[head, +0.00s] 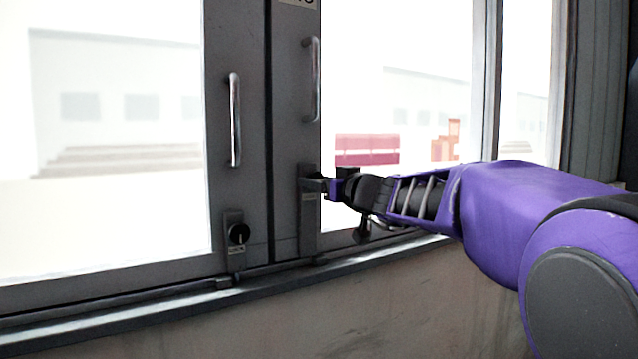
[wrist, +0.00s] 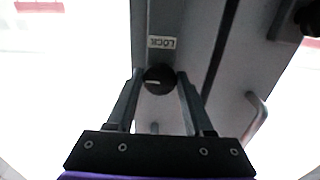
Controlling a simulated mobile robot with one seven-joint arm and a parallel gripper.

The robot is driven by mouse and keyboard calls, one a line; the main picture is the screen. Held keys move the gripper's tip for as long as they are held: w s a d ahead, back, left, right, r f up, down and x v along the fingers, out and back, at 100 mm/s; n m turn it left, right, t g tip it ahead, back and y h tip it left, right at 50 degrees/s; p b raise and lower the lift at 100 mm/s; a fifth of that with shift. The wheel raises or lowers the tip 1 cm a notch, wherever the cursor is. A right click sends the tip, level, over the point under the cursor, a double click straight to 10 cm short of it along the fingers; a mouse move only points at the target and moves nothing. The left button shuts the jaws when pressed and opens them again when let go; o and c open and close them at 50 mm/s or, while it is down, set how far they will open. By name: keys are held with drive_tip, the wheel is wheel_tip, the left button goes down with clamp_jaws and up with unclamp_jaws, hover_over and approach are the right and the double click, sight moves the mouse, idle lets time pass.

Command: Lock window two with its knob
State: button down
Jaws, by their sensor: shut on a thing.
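The right-hand window has a dark frame (head: 297,133), an upright metal handle (head: 313,80) and a grey lock plate (head: 308,234). A partly cut-off label (head: 298,2) at the top of this frame seems to end in "O". In the wrist view, a round black knob (wrist: 158,78) with a pale mark lies between my fingertips, and a LOCK label (wrist: 162,42) appears upside down. My gripper (head: 322,185) comes from the right and is shut on this knob; it also shows in the wrist view (wrist: 157,88). In the head view, my gripper hides the knob.
The left window has its own handle (head: 235,118) and a black lock knob (head: 238,234) with a pale mark, close to my gripper's left. The sill (head: 130,312) runs below both windows. Another handle (wrist: 257,118) shows in the wrist view.

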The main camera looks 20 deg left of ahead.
drive_tip(key=shift+f+m+b, duration=0.1)
drive_tip(key=shift+m+b, duration=0.3)
drive_tip(key=shift+b, duration=0.1)
drive_tip(key=shift+r+m+b, duration=0.15)
drive_tip(key=shift+m+b, duration=1.35)
drive_tip(key=shift+m, duration=2.75)
drive_tip(key=shift+r+m+b, duration=0.1)
drive_tip(key=shift+m+b, duration=1.4)
drive_tip(key=shift+m, duration=2.75)
drive_tip(key=shift+c, duration=1.6)
unclamp_jaws()
drive_tip(key=shift+a, duration=0.1)
drive_tip(key=shift+s, duration=0.1)
